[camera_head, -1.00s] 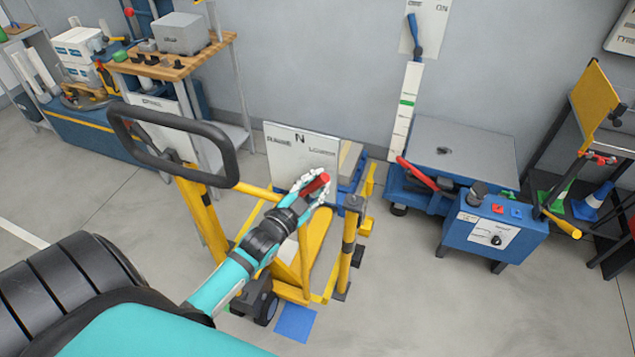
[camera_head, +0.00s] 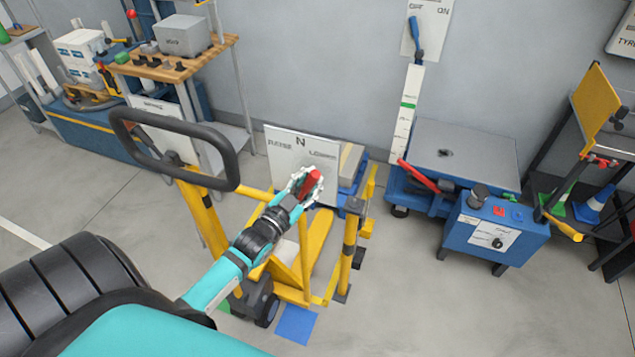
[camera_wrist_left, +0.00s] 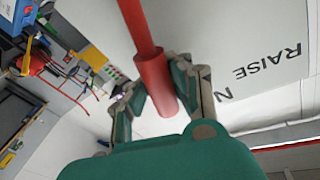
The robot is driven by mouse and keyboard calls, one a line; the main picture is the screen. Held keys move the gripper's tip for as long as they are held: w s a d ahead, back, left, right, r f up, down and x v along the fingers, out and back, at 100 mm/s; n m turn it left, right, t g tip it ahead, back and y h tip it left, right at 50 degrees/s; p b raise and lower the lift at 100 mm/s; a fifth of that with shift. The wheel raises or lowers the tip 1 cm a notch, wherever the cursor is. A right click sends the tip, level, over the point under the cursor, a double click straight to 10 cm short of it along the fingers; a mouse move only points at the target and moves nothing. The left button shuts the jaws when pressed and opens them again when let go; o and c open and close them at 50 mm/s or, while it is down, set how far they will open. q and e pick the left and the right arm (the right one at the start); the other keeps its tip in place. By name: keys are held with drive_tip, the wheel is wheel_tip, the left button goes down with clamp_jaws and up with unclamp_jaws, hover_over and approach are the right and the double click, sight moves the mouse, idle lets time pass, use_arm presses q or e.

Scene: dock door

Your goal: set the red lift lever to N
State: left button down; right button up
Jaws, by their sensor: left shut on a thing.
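The red lift lever (camera_head: 311,184) stands on the yellow hand truck, in front of a white plate (camera_head: 283,157) marked with RAISE on the left, N in the middle and LOWER on the right. In the head view the red grip shows below and a little right of the N, under the LOWER side. My left gripper (camera_head: 303,187) is shut around the lever's grip. In the left wrist view the red lever (camera_wrist_left: 153,75) runs down between the fingers (camera_wrist_left: 158,95), with RAISE and part of the N at right. My right gripper is out of view.
The truck's black loop handle (camera_head: 237,160) stands left of my left arm. A blue lift table (camera_head: 465,150) with its own red lever (camera_head: 418,175) and a blue control box (camera_head: 495,232) stand at right. A workbench (camera_head: 165,68) is at back left. Floor at front right is clear.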

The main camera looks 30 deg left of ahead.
sight(305, 164)
use_arm(q)
drive_tip(key=shift+s+a+r+n, duration=0.1)
drive_tip(key=shift+s+a+n, duration=0.05)
drive_tip(key=shift+a+n, duration=0.4)
drive_tip(key=shift+s+a+n, duration=0.15)
drive_tip(key=shift+a+n, duration=0.3)
drive_tip(key=shift+n, duration=0.1)
drive_tip(key=shift+s+a+n+t+y, duration=0.2)
drive_tip(key=shift+a+n, duration=0.25)
drive_tip(key=shift+n, duration=0.15)
drive_tip(key=shift+s+a+n+t+y, duration=0.1)
drive_tip(key=shift+a+n+t, duration=0.1)
drive_tip(key=shift+a+n, duration=0.3)
drive_tip(key=shift+d, duration=0.1)
drive_tip(key=c, duration=1.5)
unclamp_jaws()
drive_tip(key=o, duration=0.4)
drive_tip(key=shift+s+r, duration=0.2)
drive_tip(key=shift+w, duration=0.15)
